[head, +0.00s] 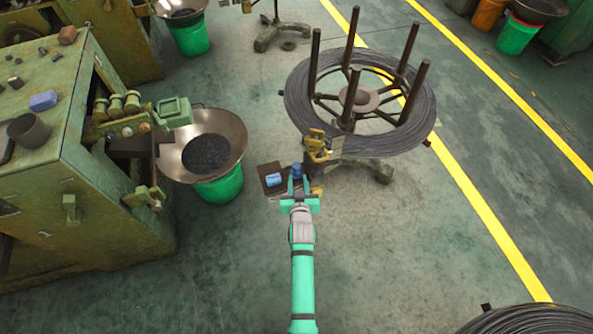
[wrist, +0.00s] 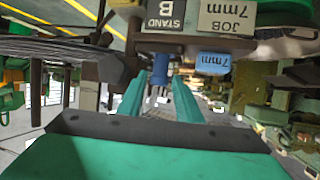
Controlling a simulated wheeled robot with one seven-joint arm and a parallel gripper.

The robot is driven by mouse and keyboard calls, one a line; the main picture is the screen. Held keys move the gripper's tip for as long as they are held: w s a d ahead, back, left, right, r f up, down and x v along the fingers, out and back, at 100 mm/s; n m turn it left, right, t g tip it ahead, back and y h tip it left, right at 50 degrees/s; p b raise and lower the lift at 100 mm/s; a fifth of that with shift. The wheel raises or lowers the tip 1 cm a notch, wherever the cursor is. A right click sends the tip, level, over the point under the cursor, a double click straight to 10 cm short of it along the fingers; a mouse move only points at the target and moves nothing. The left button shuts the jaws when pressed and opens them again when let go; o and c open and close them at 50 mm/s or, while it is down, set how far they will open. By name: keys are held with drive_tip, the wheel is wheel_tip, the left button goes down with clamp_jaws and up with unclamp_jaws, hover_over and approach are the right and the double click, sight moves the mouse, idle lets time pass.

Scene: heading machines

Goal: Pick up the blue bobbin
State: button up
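A small dark blue bobbin (head: 297,169) stands at the right side of a dark tray (head: 268,190) by the wire stand. In the wrist view the bobbin (wrist: 160,68) shows ahead, in line with the gap between the fingers. My gripper (head: 299,183) is open, with its green fingers pointing at the bobbin; in the wrist view the gap between the fingers (wrist: 158,84) looks empty. Whether the fingertips reach beside the bobbin, I cannot tell. A lighter blue piece (head: 274,180) lies left of it on the tray; it reads "7mm" in the wrist view (wrist: 214,62).
Signs reading "STAND B" (wrist: 165,16) and "JOB 7mm" (wrist: 227,18) are close by. A stand with a wire coil (head: 410,135) and upright posts is just beyond. A pan on a green bucket (head: 222,186) and a green machine (head: 80,215) are left.

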sight(297, 171)
drive_tip(key=shift+x, duration=2.9)
drive_tip(key=shift+r, duration=0.2)
drive_tip(key=c, duration=0.7)
